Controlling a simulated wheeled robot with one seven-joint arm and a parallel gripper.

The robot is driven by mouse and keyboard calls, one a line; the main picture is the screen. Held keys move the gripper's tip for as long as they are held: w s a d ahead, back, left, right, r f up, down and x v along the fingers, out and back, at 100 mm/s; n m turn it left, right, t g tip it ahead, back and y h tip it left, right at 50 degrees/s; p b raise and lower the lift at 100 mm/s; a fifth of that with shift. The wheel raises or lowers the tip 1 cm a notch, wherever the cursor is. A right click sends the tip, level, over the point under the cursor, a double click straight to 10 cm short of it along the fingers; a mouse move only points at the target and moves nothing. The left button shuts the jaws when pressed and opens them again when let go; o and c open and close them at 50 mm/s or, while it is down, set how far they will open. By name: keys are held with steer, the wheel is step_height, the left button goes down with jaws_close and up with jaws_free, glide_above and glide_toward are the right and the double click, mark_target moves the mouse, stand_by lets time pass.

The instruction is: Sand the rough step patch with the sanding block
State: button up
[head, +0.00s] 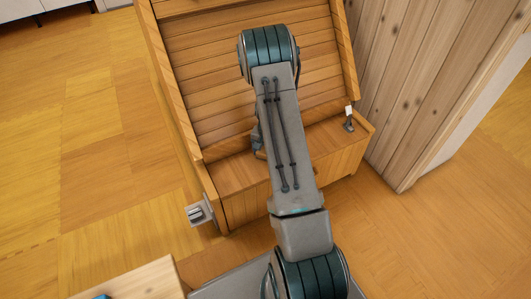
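A wooden structure of slanted boards (205,85) with a low box-like step (243,178) at its front stands in the upper middle. My arm reaches over it and hides part of the step top. A small grey and dark part of my arm's end, seemingly my gripper (258,146), shows at the left edge of the arm link, above the step. Its fingers are hidden, so I cannot see whether it is open or holding anything. I cannot make out a rough patch on the visible step. No sanding block can be identified for sure.
A grey fitting on a small ledge (198,212) sits at the step's left end. A plank wall (423,85) bounds the right. A wooden tabletop (138,283) is at bottom left. Floor at left is clear.

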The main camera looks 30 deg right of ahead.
mark_target(254, 163)
steer(key=shift+s+a+r+p, duration=0.1)
steer(key=shift+a+p, duration=0.4)
steer(key=shift+a, duration=2.5)
steer(key=shift+d+b, duration=0.3)
steer(key=shift+d, duration=2.85)
steer(key=shift+a+r+p, duration=0.1)
steer(key=shift+r+p, duration=1.8)
steer(key=shift+r, duration=1.05)
steer(key=shift+r, duration=0.1)
steer(key=shift+r+p, duration=1.05)
steer(key=shift+r, duration=0.4)
